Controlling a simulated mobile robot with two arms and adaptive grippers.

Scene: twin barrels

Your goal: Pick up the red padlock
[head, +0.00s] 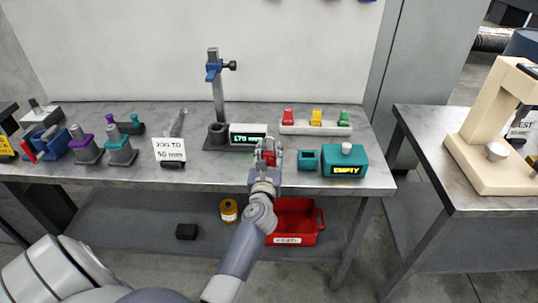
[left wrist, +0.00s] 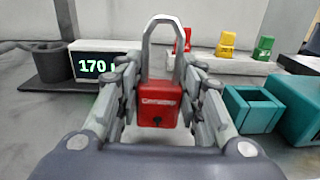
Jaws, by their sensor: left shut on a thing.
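The red padlock (left wrist: 159,104) is between the two fingers of my left gripper (left wrist: 160,112) in the left wrist view. Its silver shackle (left wrist: 162,38) points up and its red body faces the camera. My left gripper (head: 268,158) is shut on the padlock's body, at the front part of the bench top. In the head view the padlock (head: 272,155) is small and partly hidden by the fingers. I cannot tell whether the padlock touches the bench. My right gripper is not in view.
Behind it, a display (head: 248,135) reads 170 beside a stand (head: 217,95). A white rack (head: 315,128) holds red, yellow and green pieces. A teal open box (head: 308,160) and a teal "EMPTY" box (head: 345,161) stand right. A sign (head: 170,150) stands left. A red bin (head: 293,222) sits below.

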